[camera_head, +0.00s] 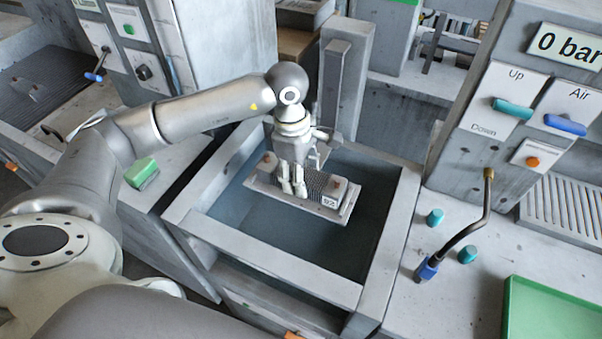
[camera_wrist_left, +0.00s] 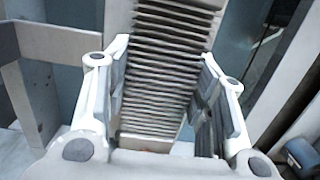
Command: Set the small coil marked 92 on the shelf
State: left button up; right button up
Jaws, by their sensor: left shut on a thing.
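The small coil (camera_head: 332,190), a grey finned block with pale ends and a white label that seems to read 92, is over the blue-grey tank (camera_head: 382,245). My left gripper (camera_head: 292,187) reaches down from above and is shut on it around its middle. In the left wrist view the coil's fins (camera_wrist_left: 165,65) run between the two fingers of the left gripper (camera_wrist_left: 165,90). A flat pale shelf (camera_head: 262,193) shows directly under the coil; I cannot tell whether they touch. My right gripper is not in view.
A grey column (camera_head: 343,85) rises at the tank's back. Up/Down (camera_head: 511,107) and Air (camera_head: 566,122) levers are on the right panel. A bent nozzle (camera_head: 465,235), teal caps (camera_head: 435,216) and a green tray (camera_head: 550,315) are on the right bench. A green block (camera_head: 141,172) is left.

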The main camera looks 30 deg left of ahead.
pick_arm(q)
jog(key=o, duration=1.4)
jog(key=r, duration=0.4)
jog(key=a+r, duration=0.1)
jog(key=r, duration=0.7)
jog(key=shift+a, duration=0.2)
